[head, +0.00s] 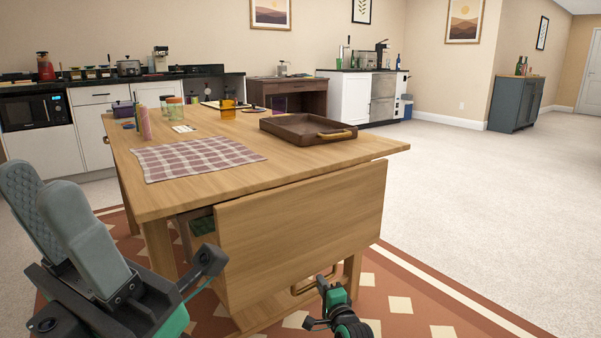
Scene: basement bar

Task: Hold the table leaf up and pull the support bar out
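The wooden table (225,135) has a leaf (300,225) hanging down along its near right edge, slightly tilted outward. A small wooden handle (300,289) shows by the leaf's lower edge; I cannot tell whether it belongs to the leaf or the support bar. The support bar cannot be made out under the tabletop. My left gripper (42,178) is large in the left foreground, fingers upward, apart and empty, left of the leaf. My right gripper (326,292) is low by the leaf's bottom edge, next to the handle. Its fingers are too small and overlapped to read.
A brown tray (308,129), a checked cloth (195,157), an orange cup (228,109) and several jars stand on the tabletop. Open floor (480,200) lies to the right; counters line the back wall.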

